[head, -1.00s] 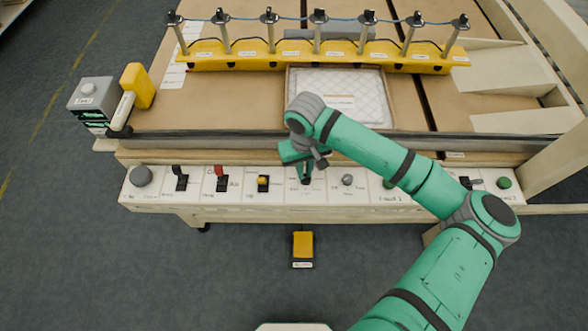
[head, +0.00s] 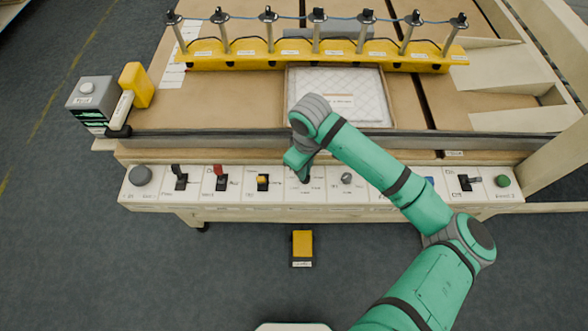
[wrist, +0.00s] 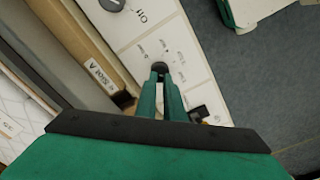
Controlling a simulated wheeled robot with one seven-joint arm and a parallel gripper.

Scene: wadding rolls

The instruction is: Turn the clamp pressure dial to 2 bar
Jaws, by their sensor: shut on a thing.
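The control panel (head: 335,190) runs along the front of the machine. A small dark dial (wrist: 160,66) with printed marks around it sits on the white panel in the wrist view. My gripper (wrist: 161,72) points down at the panel with its two green fingers close together on this dial. In the head view my gripper (head: 305,178) reaches the middle of the panel and mostly hides the dial. The printed marks are too small to read, so I cannot tell the dial's setting.
A grey knob (head: 347,178) is just right of my gripper. A switch with a yellow top (head: 263,181) and a red switch (head: 220,180) are to the left. The machine's front rail (head: 220,146) runs behind the panel. A yellow pedal (head: 302,244) stands on the floor.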

